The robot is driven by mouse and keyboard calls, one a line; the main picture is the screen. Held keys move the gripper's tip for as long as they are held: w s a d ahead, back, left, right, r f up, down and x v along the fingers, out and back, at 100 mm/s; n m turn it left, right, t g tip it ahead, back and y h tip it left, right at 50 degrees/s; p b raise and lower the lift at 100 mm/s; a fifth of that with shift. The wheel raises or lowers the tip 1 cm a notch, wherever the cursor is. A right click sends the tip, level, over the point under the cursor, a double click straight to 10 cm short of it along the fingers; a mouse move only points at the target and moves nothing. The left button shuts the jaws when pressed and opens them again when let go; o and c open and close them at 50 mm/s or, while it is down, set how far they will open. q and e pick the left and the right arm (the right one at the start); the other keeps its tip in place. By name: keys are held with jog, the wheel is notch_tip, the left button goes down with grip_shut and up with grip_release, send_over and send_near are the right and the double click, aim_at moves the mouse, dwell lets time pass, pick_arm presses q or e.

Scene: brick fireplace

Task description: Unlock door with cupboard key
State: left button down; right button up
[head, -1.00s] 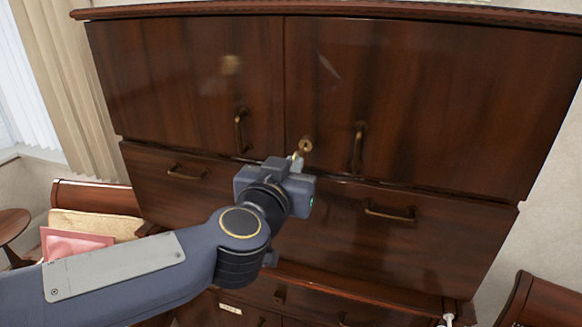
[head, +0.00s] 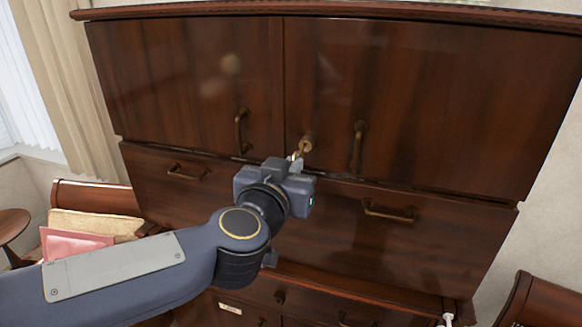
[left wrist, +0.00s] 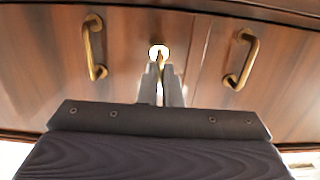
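The dark wooden cupboard (head: 440,90) has two upper doors side by side. A round brass lock (head: 306,143) sits at the lower inner corner of the right door in the head view; it shows bright in the left wrist view (left wrist: 158,50). My left gripper (head: 290,163) is just below and in front of the lock. Its fingers (left wrist: 160,86) are close together on a small brass key (left wrist: 159,71). The key (head: 296,156) points up at the lock and its tip meets or overlaps it; how deep it sits is unclear. My right gripper is not in view.
Brass handles (head: 241,131) (head: 358,146) flank the lock on both doors. Drawers with handles (head: 388,212) lie below. A chair with a pink cushion (head: 75,244) stands at left, and another chair (head: 545,302) at lower right.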

pick_arm(q)
jog(key=shift+x, duration=1.55)
jog(key=shift+r, duration=0.2)
